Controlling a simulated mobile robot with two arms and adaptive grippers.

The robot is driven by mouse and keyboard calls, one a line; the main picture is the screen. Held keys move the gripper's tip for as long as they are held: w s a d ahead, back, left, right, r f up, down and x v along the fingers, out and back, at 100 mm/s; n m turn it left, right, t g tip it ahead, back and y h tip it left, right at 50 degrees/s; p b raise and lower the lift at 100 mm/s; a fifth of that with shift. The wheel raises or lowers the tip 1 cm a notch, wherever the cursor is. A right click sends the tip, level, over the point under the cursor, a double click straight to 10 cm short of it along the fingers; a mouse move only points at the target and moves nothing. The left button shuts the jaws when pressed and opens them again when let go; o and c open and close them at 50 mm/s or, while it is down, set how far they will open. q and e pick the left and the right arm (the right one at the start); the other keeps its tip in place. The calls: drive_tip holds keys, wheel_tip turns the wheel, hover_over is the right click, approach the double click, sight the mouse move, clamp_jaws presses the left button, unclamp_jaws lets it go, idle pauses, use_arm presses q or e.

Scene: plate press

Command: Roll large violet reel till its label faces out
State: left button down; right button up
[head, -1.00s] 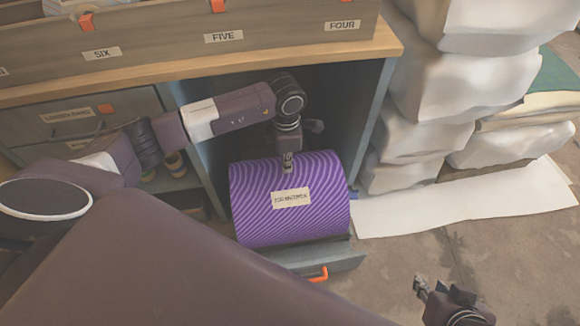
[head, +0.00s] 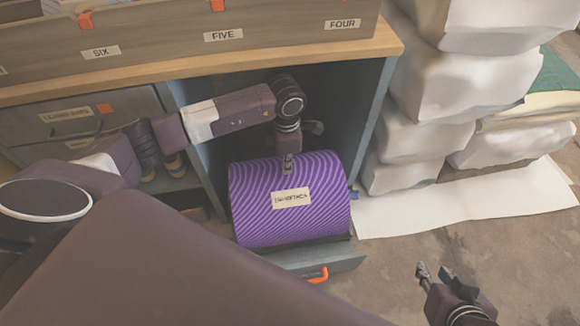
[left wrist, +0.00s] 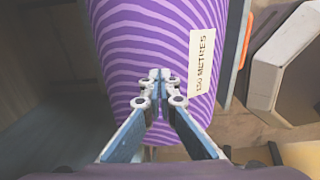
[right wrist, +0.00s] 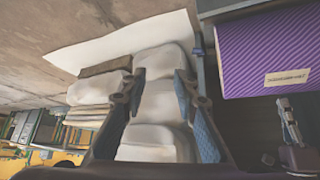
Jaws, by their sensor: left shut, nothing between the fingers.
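The large violet reel (head: 265,220) has wavy lighter stripes and lies on its side in the open cabinet bay. Its cream label (head: 291,198) is on the curved side facing the head camera, a little right of the middle. The label also shows in the left wrist view (left wrist: 202,62), reading "150 metres". My left gripper (head: 287,163) is shut and empty, pointing down at the top of the reel, behind the label. Its fingertips appear at the reel's surface; I cannot tell if they touch. My right gripper (head: 434,270) is open and empty, apart from the reel at lower right.
A low grey-blue drawer front (head: 345,262) with an orange handle (head: 318,275) is below the reel. Cabinet walls stand close around the bay, under a wooden worktop (head: 150,72). White wrapped stacks (head: 470,90) and a white sheet (head: 465,200) lie right. Bare floor (head: 530,265) is clear.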

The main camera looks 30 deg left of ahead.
use_arm(q)
drive_tip(key=shift+f, duration=0.35)
drive_tip(key=shift+f+b, duration=0.3)
drive_tip(key=shift+b, duration=0.2)
drive_tip(key=shift+f, duration=0.4)
drive_tip(key=shift+f+b, duration=0.25)
drive_tip(key=shift+b, duration=0.2)
use_arm(e)
drive_tip(key=w+a+r+t+y, duration=0.1)
drive_tip(key=w+a+r+t, duration=0.2)
drive_tip(key=w+r+t, duration=0.2)
drive_tip(key=shift+w+r+y, duration=0.3)
drive_tip(key=shift+w+r, duration=1.2)
idle(0.5)
